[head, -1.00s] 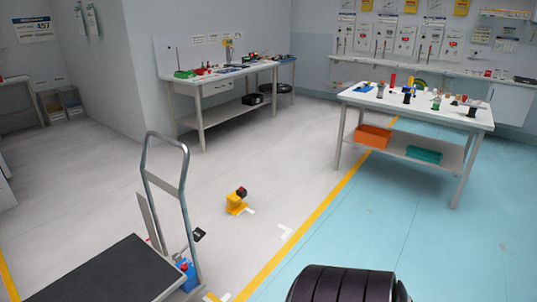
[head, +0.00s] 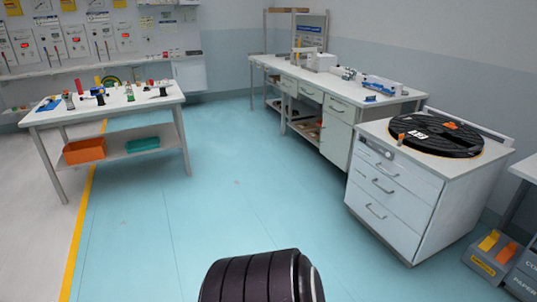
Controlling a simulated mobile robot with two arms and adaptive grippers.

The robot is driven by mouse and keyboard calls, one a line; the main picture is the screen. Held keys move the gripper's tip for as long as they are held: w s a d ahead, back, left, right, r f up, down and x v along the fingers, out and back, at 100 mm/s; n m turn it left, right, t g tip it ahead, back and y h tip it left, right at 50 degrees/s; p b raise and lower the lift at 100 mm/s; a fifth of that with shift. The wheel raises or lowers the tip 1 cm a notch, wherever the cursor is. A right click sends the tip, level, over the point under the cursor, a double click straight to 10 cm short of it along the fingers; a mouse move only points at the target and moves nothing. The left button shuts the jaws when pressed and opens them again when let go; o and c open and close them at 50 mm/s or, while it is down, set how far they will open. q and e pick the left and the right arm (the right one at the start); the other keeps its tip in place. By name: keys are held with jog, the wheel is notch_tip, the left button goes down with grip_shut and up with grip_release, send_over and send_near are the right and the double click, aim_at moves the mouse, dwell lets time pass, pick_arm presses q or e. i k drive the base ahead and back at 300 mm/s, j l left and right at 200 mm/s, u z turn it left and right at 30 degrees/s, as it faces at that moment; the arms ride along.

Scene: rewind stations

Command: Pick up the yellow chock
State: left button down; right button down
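A small yellow piece (head: 488,241) shows at the lower right. It sits upright in a grey bin (head: 484,264) on the floor, beside an orange piece (head: 506,251). I cannot tell whether this yellow piece is the chock. Neither of my grippers is in view.
A white drawer cabinet (head: 396,195) with a black reel (head: 436,134) on top stands left of the bin. A long workbench (head: 340,95) is behind it. A white table (head: 107,109) with an orange crate (head: 84,151) is at left. The blue floor between is clear.

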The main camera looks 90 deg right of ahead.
aim_at(491, 241)
jog(key=z, duration=4.5)
jog(key=i+l+z, duration=0.1)
jog(key=i, duration=0.5)
jog(key=i+l, duration=0.2)
jog(key=i, duration=0.45)
jog(key=z, duration=0.05)
